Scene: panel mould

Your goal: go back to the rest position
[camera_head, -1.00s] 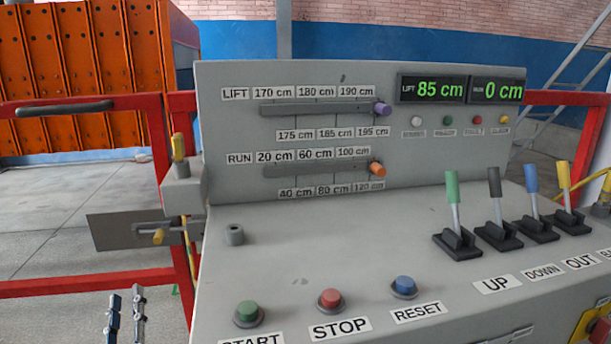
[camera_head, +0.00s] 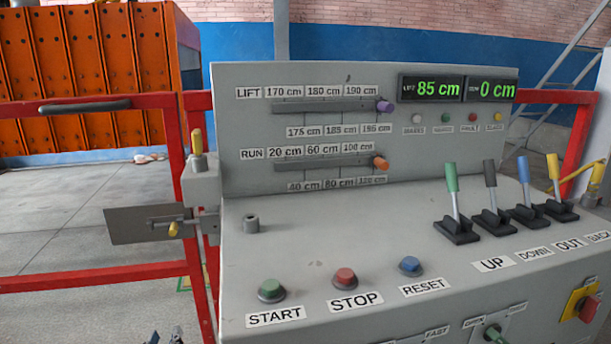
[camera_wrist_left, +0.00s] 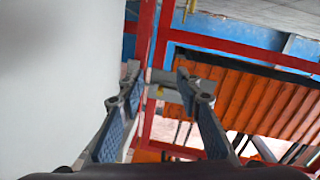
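My left gripper (camera_head: 165,338) shows only as small tips at the bottom edge of the head view, left of the control panel (camera_head: 330,235). In the left wrist view its two fingers (camera_wrist_left: 155,92) are spread apart with nothing between them. The panel carries the green START button (camera_head: 271,290), the red STOP button (camera_head: 345,278) and the blue RESET button (camera_head: 410,265). My right gripper is not in view.
Red rails (camera_head: 95,282) run beside the panel at left, with an orange ribbed panel (camera_head: 85,80) behind. A metal plate (camera_head: 140,223) sticks out from the panel's left side. Levers (camera_head: 453,195) stand at right. Displays (camera_head: 430,88) read 85 cm and 0 cm.

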